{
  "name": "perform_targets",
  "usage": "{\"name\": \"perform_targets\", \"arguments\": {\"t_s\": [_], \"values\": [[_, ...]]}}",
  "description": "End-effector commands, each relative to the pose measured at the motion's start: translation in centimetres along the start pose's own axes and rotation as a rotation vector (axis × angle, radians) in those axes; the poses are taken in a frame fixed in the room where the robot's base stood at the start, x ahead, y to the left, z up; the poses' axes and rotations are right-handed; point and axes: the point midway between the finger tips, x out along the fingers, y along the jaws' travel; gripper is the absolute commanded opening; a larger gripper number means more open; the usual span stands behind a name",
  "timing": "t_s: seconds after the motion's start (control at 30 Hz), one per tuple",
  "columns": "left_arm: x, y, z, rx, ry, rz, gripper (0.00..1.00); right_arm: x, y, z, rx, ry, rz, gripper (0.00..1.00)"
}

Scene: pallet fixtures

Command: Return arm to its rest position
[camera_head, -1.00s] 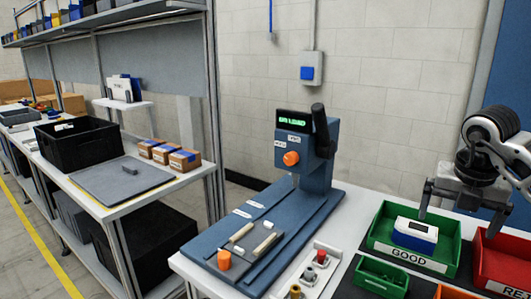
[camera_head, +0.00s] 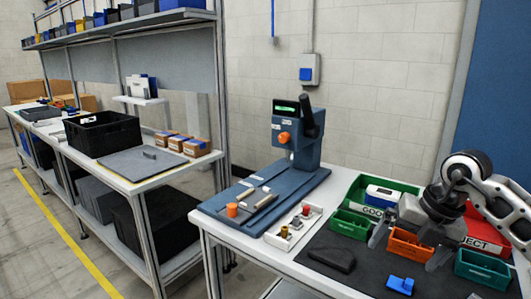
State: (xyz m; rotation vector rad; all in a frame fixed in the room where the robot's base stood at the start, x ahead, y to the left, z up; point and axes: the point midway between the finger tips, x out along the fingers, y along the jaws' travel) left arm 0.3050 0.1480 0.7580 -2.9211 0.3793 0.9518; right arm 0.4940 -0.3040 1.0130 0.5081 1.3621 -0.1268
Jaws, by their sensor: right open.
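My right gripper (camera_head: 408,246) hangs over the small bins on the right side of the bench. Its two fingers are spread and nothing is seen between them; the small orange bin (camera_head: 400,251) shows behind the fingers. My right arm comes in from the right edge. A white-and-blue box (camera_head: 385,193) lies in the green bin marked GOOD (camera_head: 358,196), behind the gripper. The red REJECT bin (camera_head: 486,240) is partly hidden by the gripper and arm. My left gripper is not in view.
A blue press (camera_head: 297,137) stands left on the bench, with a white parts tray (camera_head: 276,238) beside it. On the dark mat are a small green bin (camera_head: 350,223), a teal bin (camera_head: 482,268), a black block (camera_head: 332,257) and a blue part (camera_head: 399,285). A shelf rack stands left.

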Motion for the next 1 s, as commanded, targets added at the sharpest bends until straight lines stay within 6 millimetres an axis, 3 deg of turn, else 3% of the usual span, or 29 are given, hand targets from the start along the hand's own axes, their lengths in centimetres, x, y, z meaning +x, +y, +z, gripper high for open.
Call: {"name": "perform_targets", "arguments": {"t_s": [0.17,0.3,0.4,0.5,0.57,0.63,0.73,0.8,0.9,1.0], "values": [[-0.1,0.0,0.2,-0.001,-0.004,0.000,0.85,4.2,5.2,-4.5,-0.093,0.135,0.261,1.00],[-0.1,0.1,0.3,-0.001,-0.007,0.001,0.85,6.7,11.6,-10.8,-0.103,0.291,0.649,1.00],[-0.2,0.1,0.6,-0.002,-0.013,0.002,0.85,6.2,16.2,-15.1,0.051,0.390,1.049,1.00],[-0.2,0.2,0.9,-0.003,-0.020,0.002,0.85,5.2,17.9,-16.0,0.361,0.413,1.368,1.00],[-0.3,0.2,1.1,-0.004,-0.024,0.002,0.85,5.5,17.3,-15.4,0.614,0.392,1.495,1.00],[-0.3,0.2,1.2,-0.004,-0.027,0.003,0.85,7.3,15.2,-14.6,0.947,0.342,1.564,1.00],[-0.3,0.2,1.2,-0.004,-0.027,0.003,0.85,12.2,10.2,-15.1,1.453,0.253,1.499,1.00],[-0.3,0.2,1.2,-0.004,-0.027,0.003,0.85,15.6,7.0,-16.8,1.727,0.203,1.378,1.00],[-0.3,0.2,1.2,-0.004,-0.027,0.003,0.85,19.5,3.4,-20.3,2.006,0.165,1.183,1.00],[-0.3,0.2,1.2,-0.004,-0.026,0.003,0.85,21.9,1.1,-23.7,2.181,0.152,1.013,1.00]]}}
